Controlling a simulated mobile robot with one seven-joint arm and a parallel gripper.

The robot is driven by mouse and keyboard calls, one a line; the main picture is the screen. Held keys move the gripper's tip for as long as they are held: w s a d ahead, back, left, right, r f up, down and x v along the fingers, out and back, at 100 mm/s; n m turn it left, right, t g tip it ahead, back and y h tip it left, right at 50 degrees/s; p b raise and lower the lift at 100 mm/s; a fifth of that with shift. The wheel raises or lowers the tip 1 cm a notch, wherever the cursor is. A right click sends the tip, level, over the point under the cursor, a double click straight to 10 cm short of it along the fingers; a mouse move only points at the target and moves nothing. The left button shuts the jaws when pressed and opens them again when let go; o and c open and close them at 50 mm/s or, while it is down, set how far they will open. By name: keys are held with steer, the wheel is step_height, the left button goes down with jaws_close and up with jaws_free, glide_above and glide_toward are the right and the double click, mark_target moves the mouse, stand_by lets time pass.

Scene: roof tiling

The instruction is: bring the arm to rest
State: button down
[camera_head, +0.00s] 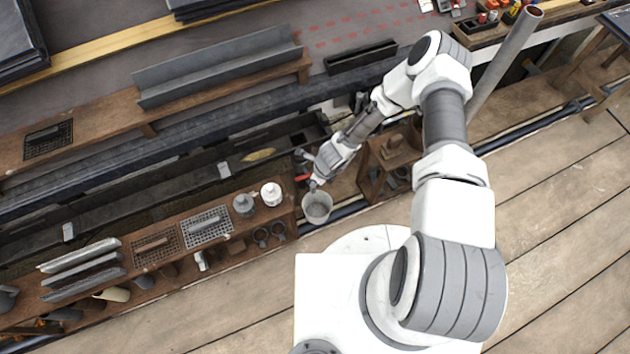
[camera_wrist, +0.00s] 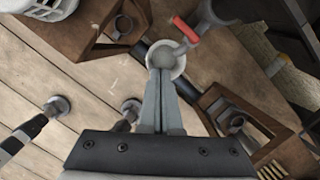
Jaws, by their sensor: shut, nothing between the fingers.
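My arm reaches from my white base up and over to the left in the head view. My gripper (camera_head: 314,184) points down there, just above a round grey-white pot (camera_head: 317,207). In the wrist view my gripper (camera_wrist: 161,72) shows two grey fingers pressed together with nothing between them. Their tips overlap the pot (camera_wrist: 170,56) in that view. I cannot tell how high they are above it or whether they touch it.
A red-handled tool (camera_wrist: 187,31) is close beside the pot. A wooden bench (camera_head: 225,243) with two white-grey jars and slate pieces stands left. A wooden stand (camera_head: 374,160) is right of the gripper. The plank floor (camera_head: 560,215) at right is clear.

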stand_by(0.3)
steer(key=w+d+r+n+t, duration=0.15)
steer(key=w+r+n, duration=0.35)
steer(key=r, duration=0.7)
steer(key=w+d+r+n, duration=0.2)
steer(key=w+r+n, duration=0.25)
steer(key=r, duration=0.75)
step_height(320, 180, up, 18)
steer(key=s+d+r+n+t, duration=0.1)
steer(key=s+d+n, duration=0.15)
steer(key=n, duration=0.35)
steer(key=s+d+r+n+t+h, duration=0.1)
steer(key=s+d+r+n, duration=0.3)
steer(key=s+r, duration=0.6)
steer(key=s+d+r+n+t+h, duration=0.1)
steer(key=s+d+r+n, duration=0.35)
steer(key=s+r, duration=0.6)
step_height(320, 180, up, 18)
steer(key=s+p, duration=0.2)
steer(key=p, duration=1.8)
steer(key=shift+a, duration=0.35)
steer(key=shift+s, duration=0.1)
